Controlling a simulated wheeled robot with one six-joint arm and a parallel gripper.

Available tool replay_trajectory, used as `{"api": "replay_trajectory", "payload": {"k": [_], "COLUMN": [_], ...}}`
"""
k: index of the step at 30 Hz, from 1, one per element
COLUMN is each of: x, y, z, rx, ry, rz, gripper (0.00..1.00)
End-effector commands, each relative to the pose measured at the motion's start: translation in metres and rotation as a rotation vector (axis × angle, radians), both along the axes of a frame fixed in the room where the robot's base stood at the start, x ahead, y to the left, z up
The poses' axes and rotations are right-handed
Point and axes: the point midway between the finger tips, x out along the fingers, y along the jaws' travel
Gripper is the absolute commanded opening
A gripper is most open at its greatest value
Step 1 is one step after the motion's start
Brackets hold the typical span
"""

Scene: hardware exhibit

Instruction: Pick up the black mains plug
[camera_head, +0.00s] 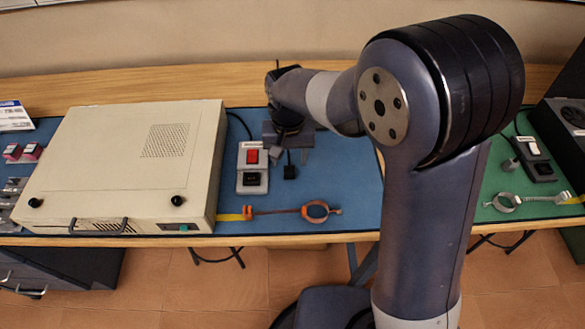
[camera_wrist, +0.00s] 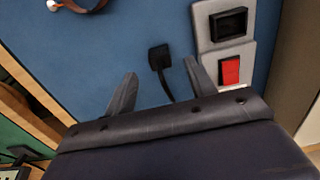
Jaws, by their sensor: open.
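The black mains plug (camera_head: 290,172) lies on the blue mat, just right of the switch box, in the head view. In the wrist view the plug (camera_wrist: 159,57) shows as a small dark block, with its black cord running down between my fingers. My gripper (camera_wrist: 160,84) is open and empty, its fingertips either side of the cord and just short of the plug in the picture. In the head view my gripper (camera_head: 288,150) is above the mat, close behind the plug. The fingers are partly hidden by the arm there.
A grey box with a red switch (camera_head: 251,157) and black socket stands close left of the plug. A large beige case (camera_head: 120,160) is farther left. An orange-ringed tool (camera_head: 315,211) lies in front. The blue mat (camera_head: 345,185) is clear to the right.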

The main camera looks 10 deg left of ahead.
Motion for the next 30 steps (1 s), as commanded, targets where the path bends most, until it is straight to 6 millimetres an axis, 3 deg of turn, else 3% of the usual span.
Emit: {"api": "replay_trajectory", "payload": {"k": [13, 22, 30], "x": [0.002, 0.003, 0.003], "y": [-0.001, -0.001, -0.001], "z": [-0.052, -0.056, -0.056], "rx": [-0.002, 0.001, 0.001], "ry": [0.003, -0.001, -0.001], "rz": [0.000, 0.000, 0.000], "gripper": [0.53, 0.53, 0.31]}}
